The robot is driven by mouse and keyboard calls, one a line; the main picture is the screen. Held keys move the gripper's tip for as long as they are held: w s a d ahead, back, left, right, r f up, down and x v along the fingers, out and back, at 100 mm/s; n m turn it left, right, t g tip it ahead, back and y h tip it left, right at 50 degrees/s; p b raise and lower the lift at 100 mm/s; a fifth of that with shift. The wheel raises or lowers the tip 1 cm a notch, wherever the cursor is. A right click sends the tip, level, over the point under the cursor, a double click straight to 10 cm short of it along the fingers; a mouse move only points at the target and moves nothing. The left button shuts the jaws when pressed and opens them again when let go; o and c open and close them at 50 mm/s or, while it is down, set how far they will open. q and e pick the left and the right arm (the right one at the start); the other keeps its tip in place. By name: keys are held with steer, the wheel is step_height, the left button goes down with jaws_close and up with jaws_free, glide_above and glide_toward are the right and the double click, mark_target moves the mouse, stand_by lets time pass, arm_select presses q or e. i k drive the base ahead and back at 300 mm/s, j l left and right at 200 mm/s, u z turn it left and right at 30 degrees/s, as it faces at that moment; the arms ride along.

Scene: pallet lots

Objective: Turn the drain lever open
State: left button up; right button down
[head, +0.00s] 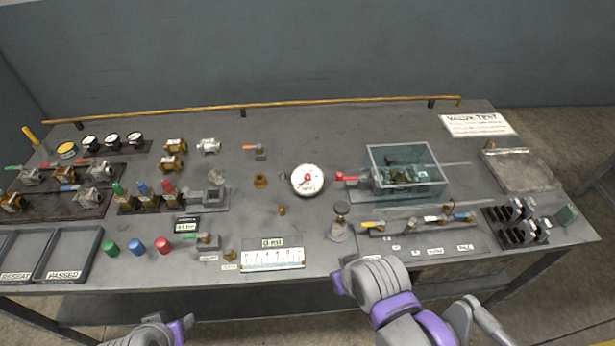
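Several small valve levers stand on the grey bench, and I cannot read which label says drain. A yellow lever (371,224) and a blue lever (462,216) lie along the manifold at the right front. A green lever (190,237) sits on a fitting at the front, left of the scale. A red lever (345,177) sticks out left of the clear box. My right arm's grey and purple end (345,282) is at the bench's front edge, below the manifold and apart from the levers. My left arm (165,333) shows only partly at the bottom edge. Neither gripper's fingers can be made out clearly.
A round gauge (307,181) stands mid-bench. A clear box (404,172) is right of it. A dark-capped cylinder (340,221) stands left of the manifold. Trays (98,245) and several valves crowd the left. A brass rail (250,108) runs along the back. The bench's back middle is clear.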

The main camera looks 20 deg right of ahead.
mark_target(382, 223)
steer(key=z, duration=1.35)
